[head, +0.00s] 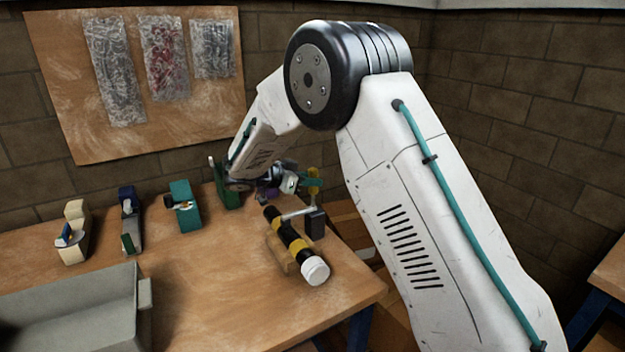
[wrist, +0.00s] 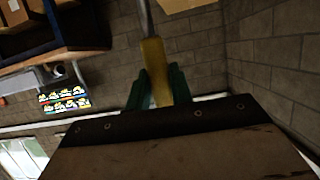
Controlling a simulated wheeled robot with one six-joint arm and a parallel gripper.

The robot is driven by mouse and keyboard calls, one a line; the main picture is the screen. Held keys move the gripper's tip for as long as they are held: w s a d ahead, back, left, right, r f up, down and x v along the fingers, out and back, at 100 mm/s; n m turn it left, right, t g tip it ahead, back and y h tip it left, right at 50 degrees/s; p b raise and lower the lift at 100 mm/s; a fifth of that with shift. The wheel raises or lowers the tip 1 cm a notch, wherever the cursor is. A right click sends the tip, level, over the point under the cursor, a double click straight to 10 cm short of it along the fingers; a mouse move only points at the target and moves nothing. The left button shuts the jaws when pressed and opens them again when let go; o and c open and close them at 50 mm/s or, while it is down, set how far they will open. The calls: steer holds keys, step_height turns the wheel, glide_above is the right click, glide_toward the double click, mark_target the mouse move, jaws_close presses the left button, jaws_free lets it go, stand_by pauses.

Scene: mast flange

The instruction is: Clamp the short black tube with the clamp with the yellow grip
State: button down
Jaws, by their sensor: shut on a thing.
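The short black tube (head: 300,247), with yellow bands and a white end cap, lies tilted across a wooden cradle (head: 276,251) near the bench's right end. My gripper (head: 308,180) has teal fingers shut on the yellow grip (head: 314,175) of the clamp. The clamp's metal bar (head: 297,213) and black block (head: 315,224) are beside and over the tube's middle; I cannot tell whether they touch it. In the wrist view, the yellow grip (wrist: 156,78) stands between the teal fingers (wrist: 158,92), with a metal rod (wrist: 145,18) beyond it.
Several holders stand along the back of the bench (head: 215,290): a cream one (head: 76,230), a dark blue one (head: 130,220), a teal one (head: 184,205) and a green one (head: 226,190). A grey bin (head: 145,300) is at front left. The bench middle is clear.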

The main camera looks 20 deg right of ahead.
stand_by(0.3)
steer(key=c, duration=1.2)
jaws_free()
steer(key=shift+c, duration=0.2)
steer(key=shift+a, duration=0.1)
steer(key=v, duration=0.7)
steer(key=shift+a, duration=0.35)
steer(key=shift+s+r, duration=0.1)
